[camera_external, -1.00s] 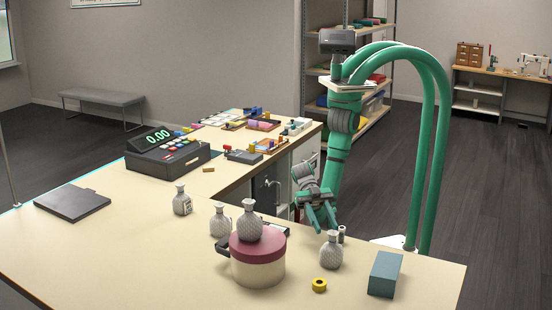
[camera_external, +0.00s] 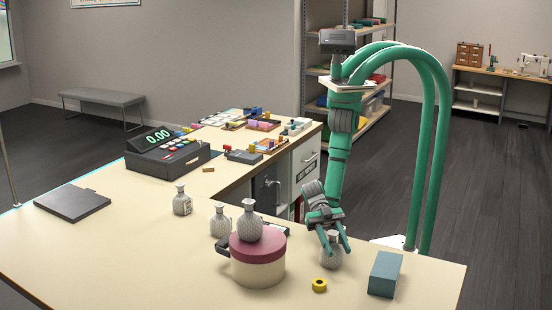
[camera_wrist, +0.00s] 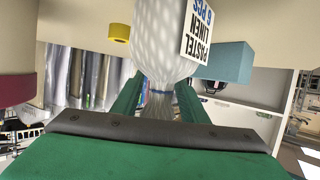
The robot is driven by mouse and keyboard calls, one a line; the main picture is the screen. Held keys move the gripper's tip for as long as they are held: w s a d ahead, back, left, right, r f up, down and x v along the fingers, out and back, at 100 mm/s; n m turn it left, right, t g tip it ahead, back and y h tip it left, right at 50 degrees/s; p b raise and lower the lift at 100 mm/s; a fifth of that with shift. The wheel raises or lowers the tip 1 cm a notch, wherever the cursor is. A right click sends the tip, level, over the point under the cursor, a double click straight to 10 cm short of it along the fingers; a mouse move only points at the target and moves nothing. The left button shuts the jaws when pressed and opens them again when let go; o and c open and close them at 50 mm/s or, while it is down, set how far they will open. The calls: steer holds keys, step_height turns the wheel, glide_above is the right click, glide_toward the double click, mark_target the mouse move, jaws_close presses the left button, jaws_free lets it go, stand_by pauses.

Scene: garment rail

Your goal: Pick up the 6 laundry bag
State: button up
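A pale patterned bag with a narrow neck (camera_external: 331,258) stands on the counter near the right. In the wrist view the same bag (camera_wrist: 160,40) carries a white label (camera_wrist: 197,32) reading "PASTEL LINEN 6 PCS". My gripper (camera_external: 334,248) is at the bag's upper part, with one finger on each side of it. In the wrist view my gripper (camera_wrist: 158,92) has the bag's neck between its fingers. The fingers look spread open. Whether they touch the neck is unclear.
Similar bags stand on the counter at left (camera_external: 182,203), behind the round pot (camera_external: 258,270), and on its lid (camera_external: 250,222). A yellow ring (camera_external: 319,285) and blue-grey box (camera_external: 385,275) are close to the labelled bag. A register (camera_external: 167,155) is farther back.

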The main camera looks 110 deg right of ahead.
jaws_close()
steer(key=shift+r, duration=0.1)
